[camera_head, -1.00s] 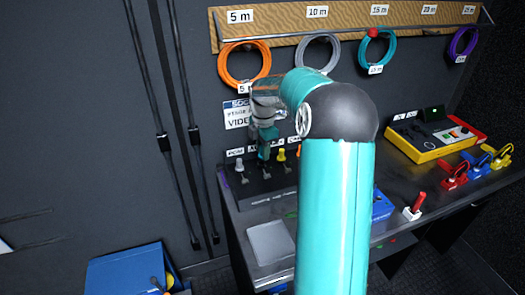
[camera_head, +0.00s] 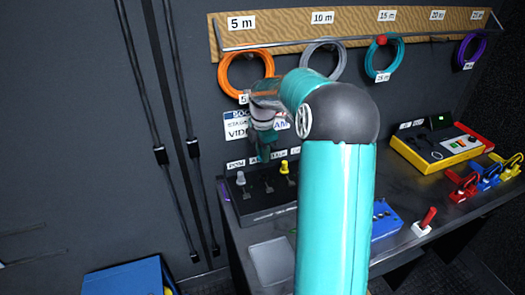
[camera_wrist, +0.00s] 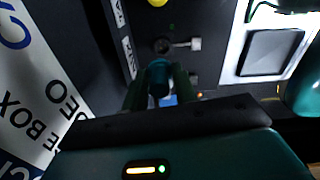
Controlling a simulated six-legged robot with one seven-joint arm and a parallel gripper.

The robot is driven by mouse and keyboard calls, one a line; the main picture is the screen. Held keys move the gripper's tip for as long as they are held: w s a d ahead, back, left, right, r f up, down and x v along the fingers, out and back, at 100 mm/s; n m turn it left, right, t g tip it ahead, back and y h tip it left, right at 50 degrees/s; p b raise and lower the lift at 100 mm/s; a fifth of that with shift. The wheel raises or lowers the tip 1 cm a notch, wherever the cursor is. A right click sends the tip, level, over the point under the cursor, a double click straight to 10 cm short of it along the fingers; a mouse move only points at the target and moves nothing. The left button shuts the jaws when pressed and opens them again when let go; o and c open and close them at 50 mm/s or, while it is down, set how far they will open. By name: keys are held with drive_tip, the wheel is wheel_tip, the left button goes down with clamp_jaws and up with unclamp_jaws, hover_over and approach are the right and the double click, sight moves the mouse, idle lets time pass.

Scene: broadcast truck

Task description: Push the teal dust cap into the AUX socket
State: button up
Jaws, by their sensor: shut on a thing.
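The teal dust cap (camera_wrist: 158,80) is held between the two dark green fingers of my gripper (camera_wrist: 158,90) in the wrist view. Just beyond the cap, a dark round socket (camera_wrist: 163,46) with a metal tab to its right shows on the black panel (camera_wrist: 205,15). The cap appears apart from this socket, but the exact gap is hard to judge. In the head view my gripper (camera_head: 264,152) is over the panel (camera_head: 266,205), between a grey cap (camera_head: 240,178) and a yellow cap (camera_head: 284,168).
A light tray (camera_head: 271,262) and a blue box (camera_head: 385,220) are on the bench. A yellow device (camera_head: 437,150) and coloured clamps (camera_head: 487,178) stand at the right. Cable coils, including an orange one (camera_head: 246,75), hang on the wall above my arm.

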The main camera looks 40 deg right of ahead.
drive_tip(key=shift+s+r, duration=0.15)
drive_tip(key=shift+d, duration=0.1)
drive_tip(key=shift+f, duration=0.45)
drive_tip(key=shift+s+f, duration=0.1)
drive_tip(key=shift+f, duration=2.4)
drive_tip(key=shift+f, duration=1.05)
drive_tip(key=o, duration=0.8)
drive_tip(key=shift+f, duration=0.1)
